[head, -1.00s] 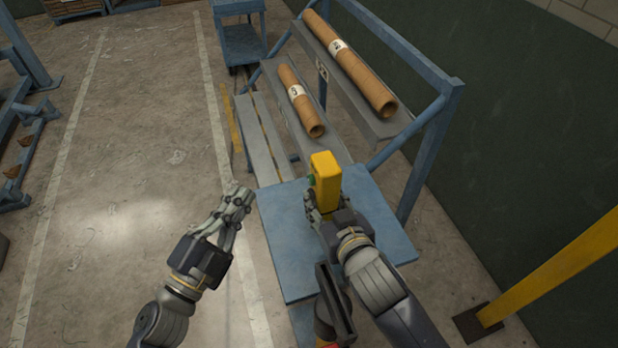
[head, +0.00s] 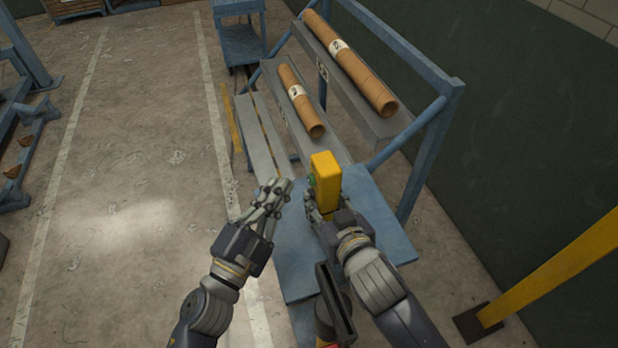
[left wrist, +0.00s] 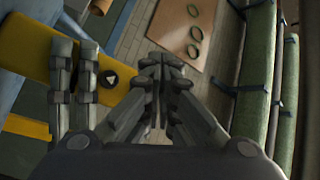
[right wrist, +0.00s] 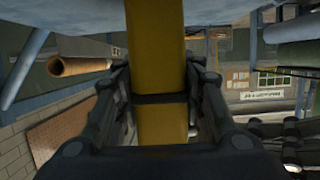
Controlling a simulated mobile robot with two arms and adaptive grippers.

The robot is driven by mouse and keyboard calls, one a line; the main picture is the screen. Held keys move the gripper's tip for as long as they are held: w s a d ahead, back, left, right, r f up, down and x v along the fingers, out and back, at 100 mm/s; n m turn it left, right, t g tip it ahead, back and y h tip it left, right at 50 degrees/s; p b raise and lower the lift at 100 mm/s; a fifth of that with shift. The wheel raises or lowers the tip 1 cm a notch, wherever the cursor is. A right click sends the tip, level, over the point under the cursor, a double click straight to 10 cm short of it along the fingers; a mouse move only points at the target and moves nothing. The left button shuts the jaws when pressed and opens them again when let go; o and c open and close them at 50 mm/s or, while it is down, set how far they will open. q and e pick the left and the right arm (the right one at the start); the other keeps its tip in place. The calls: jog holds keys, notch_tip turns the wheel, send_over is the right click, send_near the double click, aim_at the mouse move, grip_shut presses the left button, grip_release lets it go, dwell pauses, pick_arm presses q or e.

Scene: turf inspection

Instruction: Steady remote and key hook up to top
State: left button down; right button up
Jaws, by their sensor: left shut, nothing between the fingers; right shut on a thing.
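The yellow remote (head: 325,178) stands roughly upright in my right gripper (head: 320,212), above the blue tabletop. A green button shows on its left side in the head view. In the right wrist view the fingers (right wrist: 160,98) close around the yellow body (right wrist: 157,40). My left gripper (head: 274,190) is shut and empty, a little left of the remote and apart from it. In the left wrist view the remote (left wrist: 35,55) lies left of the shut fingers (left wrist: 158,75), with a dark button bearing a white triangle. I cannot make out a key hook.
The blue table (head: 295,275) is below both hands. Behind it a blue-framed rack holds two brown tubes (head: 350,65) (head: 300,100) with white labels. A yellow post (head: 550,275) stands at right. Open concrete floor (head: 130,170) lies to the left.

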aim_at(311, 180)
pick_arm(q)
jog(key=shift+w+d, duration=0.25)
jog(key=shift+d, duration=0.5)
jog(key=shift+w+d, duration=0.1)
dwell(0.9)
jog(key=shift+w+d, duration=0.1)
jog(key=shift+d, duration=0.15)
